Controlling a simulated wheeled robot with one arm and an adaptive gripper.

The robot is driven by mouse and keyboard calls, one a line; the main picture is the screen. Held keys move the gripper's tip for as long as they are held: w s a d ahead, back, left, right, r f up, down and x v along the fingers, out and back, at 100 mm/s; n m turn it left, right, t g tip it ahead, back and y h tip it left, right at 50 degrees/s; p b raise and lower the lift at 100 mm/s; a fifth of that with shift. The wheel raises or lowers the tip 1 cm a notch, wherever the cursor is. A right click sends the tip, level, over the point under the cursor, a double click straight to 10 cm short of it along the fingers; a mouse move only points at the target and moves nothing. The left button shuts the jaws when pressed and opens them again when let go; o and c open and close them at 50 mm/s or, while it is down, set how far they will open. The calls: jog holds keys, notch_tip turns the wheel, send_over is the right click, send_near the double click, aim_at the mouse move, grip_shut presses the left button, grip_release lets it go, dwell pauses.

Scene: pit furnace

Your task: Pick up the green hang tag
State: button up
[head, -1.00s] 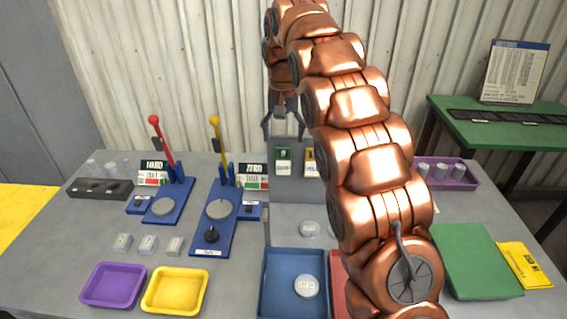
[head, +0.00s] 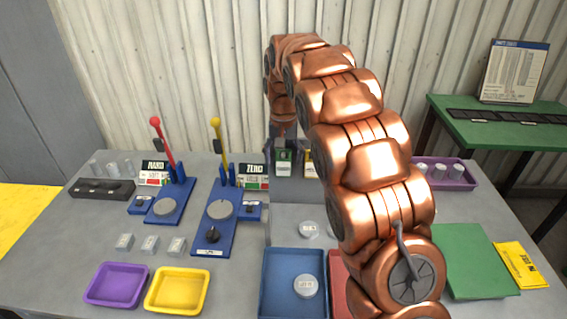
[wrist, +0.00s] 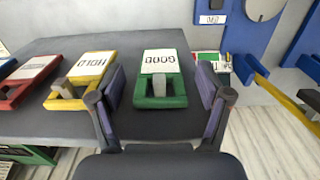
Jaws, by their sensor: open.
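The green hang tag (wrist: 160,83) with a white label reading GOOD hangs on a grey peg on the grey board (wrist: 45,122). In the wrist view it lies between my open gripper's (wrist: 160,106) two fingers, with a finger on each side. In the head view the green tag (head: 284,163) shows just below my gripper (head: 284,150), partly covered by it. I cannot tell whether the fingers touch the tag.
A yellow HOLD tag (wrist: 83,80) hangs close beside the green one, near one finger. A red tag (wrist: 30,82) hangs beyond it. Blue lever stations (head: 214,220), a blue tray (head: 266,285) and a yellow tray (head: 177,291) stand on the table.

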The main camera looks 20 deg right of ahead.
jog(key=shift+f, duration=0.5)
jog(key=c, duration=1)
jog(key=shift+r, duration=0.1)
jog(key=shift+c, duration=0.2)
